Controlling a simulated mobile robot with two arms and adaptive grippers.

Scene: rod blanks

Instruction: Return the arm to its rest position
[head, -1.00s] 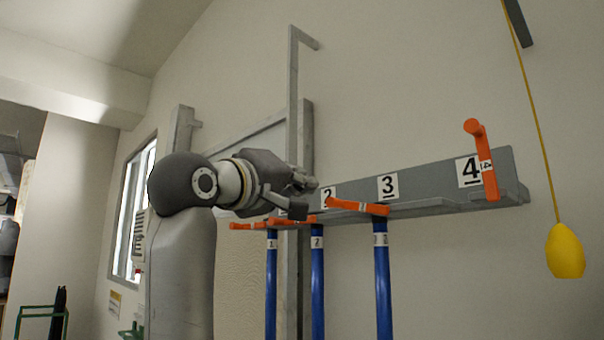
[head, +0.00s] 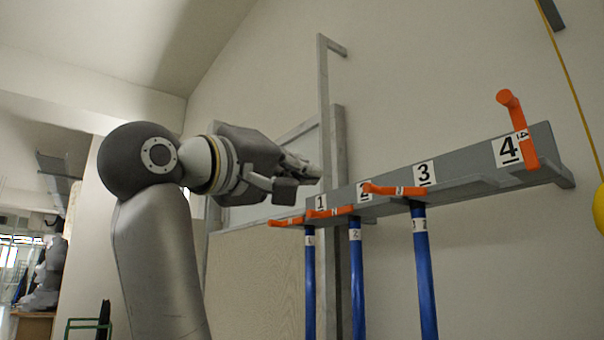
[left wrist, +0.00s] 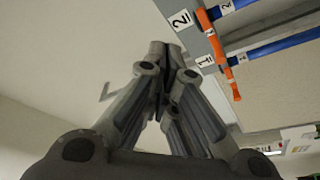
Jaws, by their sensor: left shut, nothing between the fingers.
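My left arm (head: 160,250) rises from the lower left in the head view and bends toward the wall rack. My left gripper (head: 305,178) is shut and empty, apart from the rack and up and to the left of its label 1. In the left wrist view the gripper's fingers (left wrist: 165,85) meet with nothing between them. My right gripper is out of view.
A grey rack (head: 455,170) on the wall is numbered 1 to 4. Blue rods (head: 424,270) with orange handles (head: 390,189) hang at 1 to 3. An orange handle (head: 518,130) stands at 4. A yellow weight (head: 598,208) hangs at the right edge.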

